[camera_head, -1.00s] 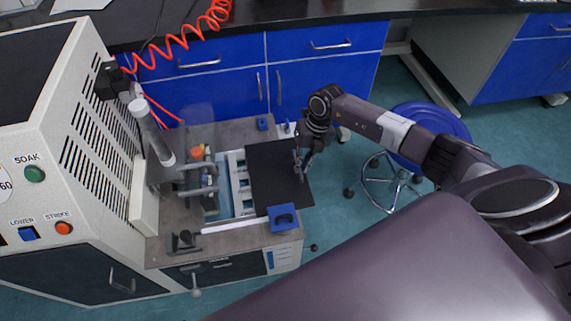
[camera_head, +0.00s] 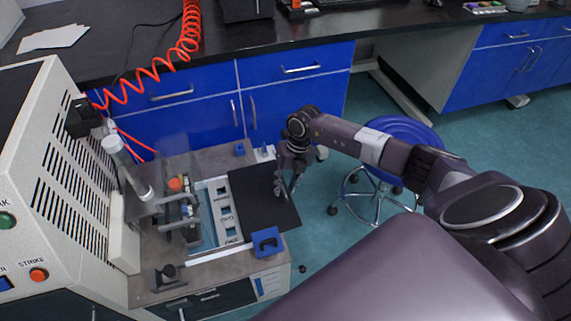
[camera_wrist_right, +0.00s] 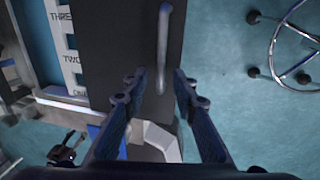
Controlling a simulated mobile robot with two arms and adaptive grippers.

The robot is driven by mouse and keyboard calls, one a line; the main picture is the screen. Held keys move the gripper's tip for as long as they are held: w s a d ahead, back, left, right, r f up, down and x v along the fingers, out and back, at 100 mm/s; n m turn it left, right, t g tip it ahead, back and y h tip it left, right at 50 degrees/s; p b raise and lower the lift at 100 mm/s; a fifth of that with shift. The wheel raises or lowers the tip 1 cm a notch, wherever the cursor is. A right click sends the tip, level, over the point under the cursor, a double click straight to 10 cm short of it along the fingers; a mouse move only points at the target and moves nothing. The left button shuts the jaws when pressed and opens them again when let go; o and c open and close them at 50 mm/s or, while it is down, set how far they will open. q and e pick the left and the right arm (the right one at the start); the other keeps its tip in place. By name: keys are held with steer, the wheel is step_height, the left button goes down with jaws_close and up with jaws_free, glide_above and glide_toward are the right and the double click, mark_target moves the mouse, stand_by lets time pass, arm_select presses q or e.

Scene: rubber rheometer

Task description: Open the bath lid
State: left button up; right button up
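The bath lid (camera_head: 250,198) is a flat black panel. It lies to the right of the bath's white slotted strip, and blue bath interior (camera_head: 204,232) shows to the left of that strip. My right gripper (camera_head: 286,192) is over the lid's right part, pointing down. In the right wrist view the lid (camera_wrist_right: 120,45) carries a slim grey bar handle (camera_wrist_right: 163,45). My right gripper (camera_wrist_right: 160,76) has its two fingers apart on either side of the handle's line, with nothing between the tips that I can see gripped. My left gripper is out of view.
A blue part (camera_head: 267,241) sits at the bath's front right corner. The grey machine (camera_head: 60,180) stands at the left. A blue stool (camera_head: 405,135) stands on the floor at the right. Blue cabinets (camera_head: 295,90) line the back.

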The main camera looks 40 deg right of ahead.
step_height(320, 180, up, 12)
steer(key=d, duration=0.2)
steer(key=shift+s+d+f, duration=0.15)
steer(key=shift+s, duration=0.15)
stand_by(0.3)
